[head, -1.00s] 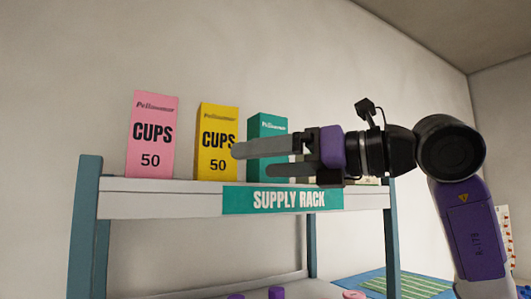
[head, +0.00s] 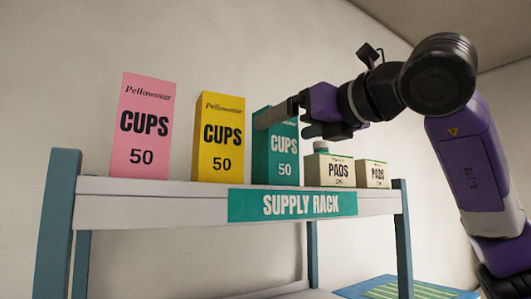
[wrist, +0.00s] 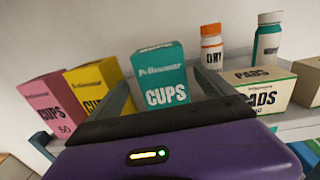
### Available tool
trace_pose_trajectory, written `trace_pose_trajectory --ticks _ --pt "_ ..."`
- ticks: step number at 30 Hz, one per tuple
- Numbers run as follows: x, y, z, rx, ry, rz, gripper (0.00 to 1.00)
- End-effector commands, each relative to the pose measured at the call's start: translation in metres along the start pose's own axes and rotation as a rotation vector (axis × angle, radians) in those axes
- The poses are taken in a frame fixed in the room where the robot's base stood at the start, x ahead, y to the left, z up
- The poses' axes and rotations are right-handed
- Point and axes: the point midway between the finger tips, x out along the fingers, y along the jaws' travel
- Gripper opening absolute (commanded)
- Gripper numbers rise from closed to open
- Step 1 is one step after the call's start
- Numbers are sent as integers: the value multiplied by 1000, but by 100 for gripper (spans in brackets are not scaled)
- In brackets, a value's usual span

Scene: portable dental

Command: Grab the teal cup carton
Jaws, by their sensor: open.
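The teal cup carton (head: 276,165) stands upright on the top shelf of the supply rack, third from the left in the head view. It also shows in the wrist view (wrist: 160,72), with its base hidden by my gripper's body. My gripper (head: 281,127) is open and empty. In the head view its fingers overlap the upper part of the carton. In the wrist view the fingers of my gripper (wrist: 160,85) point toward the carton, one on each side of its lower part; I cannot tell whether they touch it.
A yellow carton (head: 220,140) and a pink carton (head: 142,130) stand to the left. Two pads boxes (head: 330,171) stand to the right. An orange-capped bottle (wrist: 212,48) and a teal-labelled bottle (wrist: 267,42) stand behind. The rack shelf (head: 160,191) has a teal sign on its edge.

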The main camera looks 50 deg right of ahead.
Motion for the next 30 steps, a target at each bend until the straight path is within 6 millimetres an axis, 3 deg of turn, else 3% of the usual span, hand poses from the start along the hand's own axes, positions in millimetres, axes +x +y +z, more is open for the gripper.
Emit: trace_pose_trajectory --ticks 11,21,30 --pt "30 -3 4 5 1 -11 94" --pt "73 -4 6 6 2 -11 94" --pt "78 -4 4 5 1 -12 94"
